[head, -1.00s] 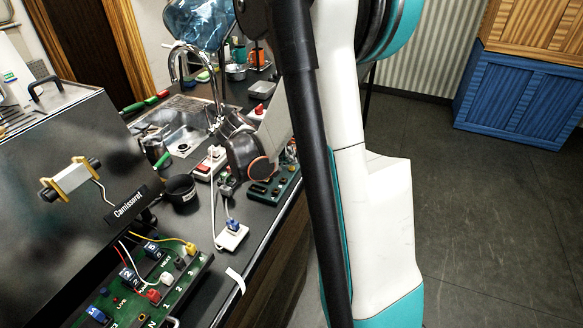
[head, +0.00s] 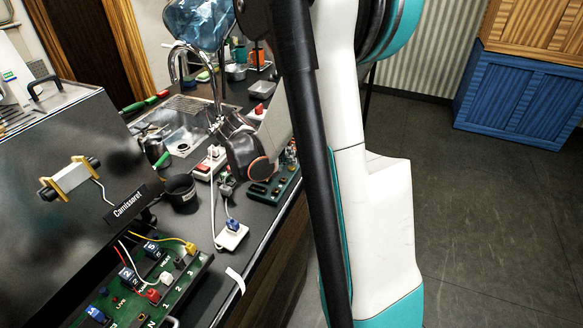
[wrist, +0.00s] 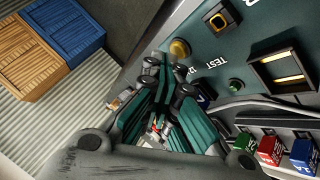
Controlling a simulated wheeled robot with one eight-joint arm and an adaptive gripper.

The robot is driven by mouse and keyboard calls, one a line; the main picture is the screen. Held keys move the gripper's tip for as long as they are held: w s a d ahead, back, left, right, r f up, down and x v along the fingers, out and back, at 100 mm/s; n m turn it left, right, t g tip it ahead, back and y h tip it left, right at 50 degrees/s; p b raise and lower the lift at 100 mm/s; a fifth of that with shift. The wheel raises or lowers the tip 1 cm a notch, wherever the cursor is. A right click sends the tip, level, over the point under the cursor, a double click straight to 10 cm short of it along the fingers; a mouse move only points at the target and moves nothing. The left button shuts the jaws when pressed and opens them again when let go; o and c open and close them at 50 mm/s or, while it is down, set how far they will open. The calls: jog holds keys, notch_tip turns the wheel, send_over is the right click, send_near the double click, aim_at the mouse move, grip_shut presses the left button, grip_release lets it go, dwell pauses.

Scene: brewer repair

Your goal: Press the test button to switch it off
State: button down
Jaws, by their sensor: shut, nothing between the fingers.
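In the wrist view a dark green panel carries the upside-down label TEST (wrist: 208,58). A round brass-yellow button (wrist: 180,48) sits at one end of that label, and a small green round piece (wrist: 235,85) sits at the other side. I cannot tell from the label alone which one it names. My gripper (wrist: 168,76) is shut and empty, with its teal fingers pointing at the panel. Its tips are just below the brass-yellow button; whether they touch it is unclear. In the head view my arm hides most of this area.
Also on the panel are a black square switch (wrist: 222,17) and a window with lit yellow bars (wrist: 284,70). Green, red and blue connectors (wrist: 270,150) lie nearby. In the head view the Camisseret machine (head: 85,165), a wired green board (head: 170,275) and a black cup (head: 181,190) crowd the counter.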

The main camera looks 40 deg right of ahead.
aim_at(289, 168)
jog(key=shift+f, duration=0.4)
jog(key=shift+r, duration=0.5)
notch_tip(289, 168, up, 6)
jog(key=p, duration=0.4)
dwell(0.4)
dwell(0.4)
